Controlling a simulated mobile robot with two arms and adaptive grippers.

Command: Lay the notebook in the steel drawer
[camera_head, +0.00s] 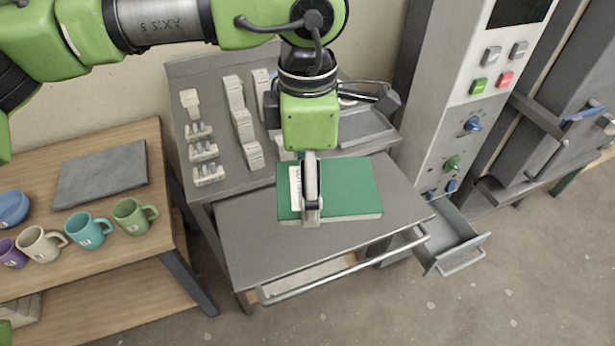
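A green notebook (350,187) with a pale label near its left side lies flat on the grey cart top (250,240). My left gripper (311,208) points down over the notebook's left part, with its fingers reaching the front edge. I see the fingers nearly edge-on, so their opening and any contact are hidden. A grey steel drawer (447,240) stands pulled out below the control cabinet, to the right of the cart; its visible inside looks empty. My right gripper is not in view.
The cart's front handle (345,272) runs between the notebook and open floor. Cone-like pieces (204,152) and pale blocks (240,120) stand on the raised back shelf. A wooden table at left holds several mugs (130,215) and a grey slab (102,174). The control cabinet (465,100) rises behind the drawer.

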